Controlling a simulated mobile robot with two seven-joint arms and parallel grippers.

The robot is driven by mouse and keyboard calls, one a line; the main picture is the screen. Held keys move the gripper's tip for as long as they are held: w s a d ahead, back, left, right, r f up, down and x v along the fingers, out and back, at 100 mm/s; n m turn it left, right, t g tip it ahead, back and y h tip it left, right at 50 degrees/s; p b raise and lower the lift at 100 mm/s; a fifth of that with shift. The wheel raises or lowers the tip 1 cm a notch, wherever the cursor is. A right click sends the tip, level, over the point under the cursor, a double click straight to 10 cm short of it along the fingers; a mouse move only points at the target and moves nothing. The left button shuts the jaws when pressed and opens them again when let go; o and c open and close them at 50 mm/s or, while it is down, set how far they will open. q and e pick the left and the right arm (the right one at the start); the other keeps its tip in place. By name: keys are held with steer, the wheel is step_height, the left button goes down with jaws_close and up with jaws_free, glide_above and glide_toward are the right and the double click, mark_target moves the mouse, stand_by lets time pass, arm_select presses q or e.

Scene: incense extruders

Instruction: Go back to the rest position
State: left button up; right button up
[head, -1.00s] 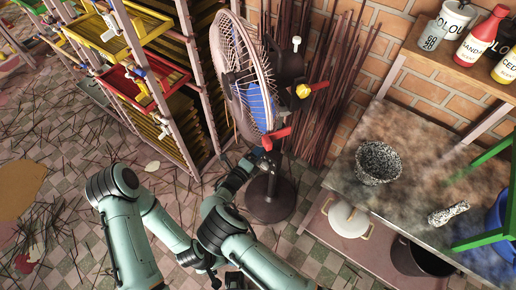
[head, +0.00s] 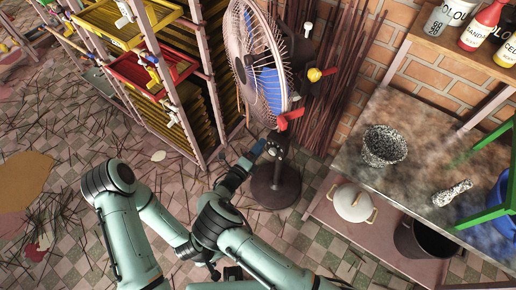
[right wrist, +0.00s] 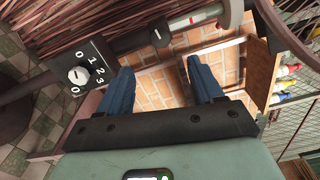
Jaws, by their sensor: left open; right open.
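My right gripper (head: 257,150) is in front of the fan's stand in the head view. In the right wrist view its two blue fingers (right wrist: 168,88) are apart with nothing between them. The standing fan (head: 258,62) has a round cage and a dark base. Its control panel (right wrist: 85,72), with a white knob and numbers, is close to the left finger in the right wrist view. Whether they touch is unclear. My left gripper (head: 213,271) is low in the head view, largely hidden among my arms; it is open, and I see nothing held.
A yellow-and-red shelf rack (head: 150,75) stands left of the fan. A worktable (head: 345,165) at right carries a speckled pot (head: 384,146); a white lidded pot (head: 353,203) is on its lower shelf. Bundled sticks (head: 325,70) lean behind the fan. Floor at left is littered with sticks.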

stand_by(0.3)
steer(key=s+d+f+m+g+y, duration=0.1)
steer(key=s+d+f+m+g, duration=1.15)
steer(key=s+d+f, duration=0.35)
steer(key=s+f+m+g+y, duration=0.45)
steer(key=s+m, duration=0.35)
steer(key=s, duration=0.4)
steer(key=s+a+r+m+g+y, duration=0.1)
steer(key=s+a+m+g+y, duration=0.1)
steer(key=s+a+m+y, duration=0.75)
step_height(320, 180, up, 6)
steer(key=w+d+m+t, duration=0.1)
steer(key=m+t, duration=0.3)
steer(key=m, duration=1.4)
steer(key=shift+w+d+f, duration=0.2)
steer(key=shift+w+d, duration=0.2)
steer(key=shift+d, duration=0.4)
